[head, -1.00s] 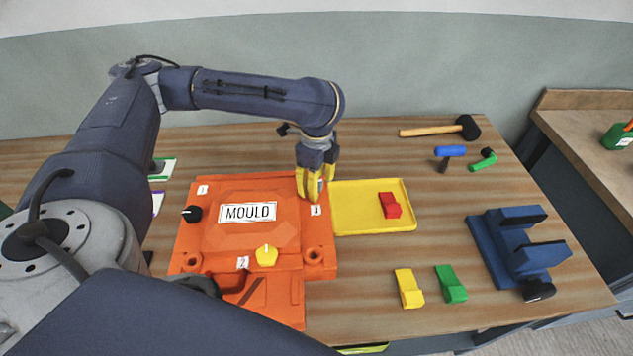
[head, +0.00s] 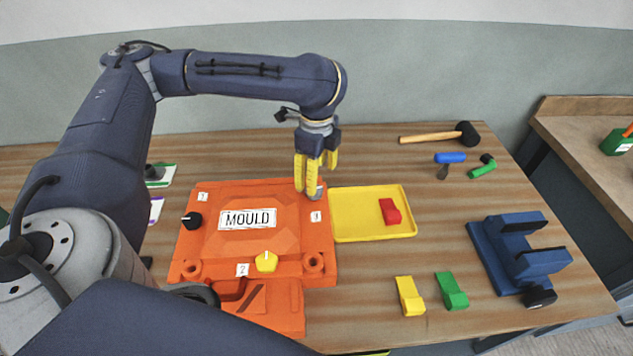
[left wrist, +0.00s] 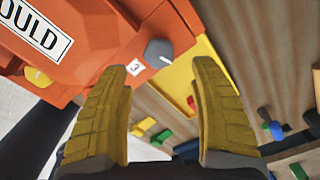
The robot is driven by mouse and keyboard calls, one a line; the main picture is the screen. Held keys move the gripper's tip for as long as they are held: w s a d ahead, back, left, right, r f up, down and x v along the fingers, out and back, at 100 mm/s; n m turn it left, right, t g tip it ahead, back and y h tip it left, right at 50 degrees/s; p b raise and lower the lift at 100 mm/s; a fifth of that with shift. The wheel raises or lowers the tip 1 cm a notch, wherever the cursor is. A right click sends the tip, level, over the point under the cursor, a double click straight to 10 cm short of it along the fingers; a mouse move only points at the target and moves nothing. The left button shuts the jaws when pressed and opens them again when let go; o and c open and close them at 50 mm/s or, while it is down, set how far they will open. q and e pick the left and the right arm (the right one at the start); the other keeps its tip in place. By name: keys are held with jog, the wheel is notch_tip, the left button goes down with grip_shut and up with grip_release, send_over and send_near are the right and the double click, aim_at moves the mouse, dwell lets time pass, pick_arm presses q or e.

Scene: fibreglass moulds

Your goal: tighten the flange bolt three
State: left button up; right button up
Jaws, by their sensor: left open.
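The orange mould (head: 215,245) lies on the wooden bench with a "MOULD" plate on top. Flange bolt three is the grey knob (head: 314,194) at its right upper corner, beside the label 3. It also shows in the left wrist view (left wrist: 159,53), upright with a white line on its top. My left gripper (head: 308,186) points down over this knob with its yellow fingers spread. In the left wrist view the fingers (left wrist: 165,80) stand apart, and the knob shows beyond their tips, between them. The fingers partly hide the knob in the head view. My right gripper is not in view.
A black knob (head: 191,221) and a yellow knob (head: 266,261) sit on the mould. A yellow tray (head: 360,228) with a red block (head: 390,211) lies close on the right. A mallet (head: 430,139) and blue vise (head: 520,250) are further right.

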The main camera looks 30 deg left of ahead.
pick_arm(q)
jog(key=shift+r, duration=1.2)
